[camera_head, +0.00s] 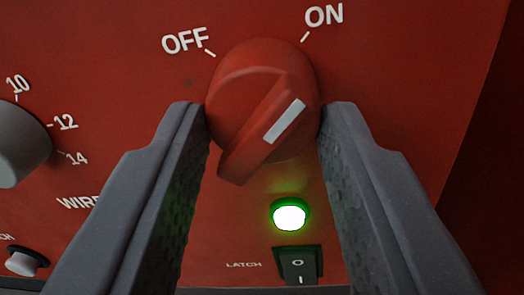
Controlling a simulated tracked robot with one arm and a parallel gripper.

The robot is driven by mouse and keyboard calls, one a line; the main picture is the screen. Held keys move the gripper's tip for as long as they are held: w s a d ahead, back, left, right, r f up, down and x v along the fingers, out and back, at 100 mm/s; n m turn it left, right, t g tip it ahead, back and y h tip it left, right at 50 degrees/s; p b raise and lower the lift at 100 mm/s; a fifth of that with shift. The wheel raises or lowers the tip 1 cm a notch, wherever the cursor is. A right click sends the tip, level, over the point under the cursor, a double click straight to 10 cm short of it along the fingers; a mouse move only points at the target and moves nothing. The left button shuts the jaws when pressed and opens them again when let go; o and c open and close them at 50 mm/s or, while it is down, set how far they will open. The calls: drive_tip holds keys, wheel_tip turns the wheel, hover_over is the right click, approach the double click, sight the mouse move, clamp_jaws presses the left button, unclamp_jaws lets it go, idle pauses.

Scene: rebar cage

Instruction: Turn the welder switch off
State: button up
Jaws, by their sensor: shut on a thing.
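The welder switch is a red rotary knob (250,92) on a red panel (400,60). Its white marker line tilts up and right, towards the ON label (324,15). The OFF label (184,40) is at the knob's upper left. My gripper (263,112) is shut on the knob, with one dark grey finger at its left side and the other at its right. A round green lamp (290,215) glows below the knob.
A grey dial (20,145) with number marks is at the left. A black rocker switch (298,265) labelled LATCH sits below the lamp, between my fingers. A small pale button (27,262) is at the lower left. The panel's right edge borders a dark area.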

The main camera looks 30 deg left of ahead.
drive_tip(key=shift+r+n, duration=0.1)
drive_tip(key=shift+n, duration=0.3)
drive_tip(key=n+p, duration=0.1)
drive_tip(key=n, duration=0.1)
drive_tip(key=shift+n, duration=0.4)
drive_tip(key=n, duration=0.4)
drive_tip(key=n+b, duration=0.1)
drive_tip(key=n, duration=0.3)
drive_tip(key=shift+n, duration=0.3)
drive_tip(key=shift+n+g+h+b, duration=0.35)
drive_tip(key=shift+n+b, duration=0.55)
drive_tip(key=shift+n, duration=0.9)
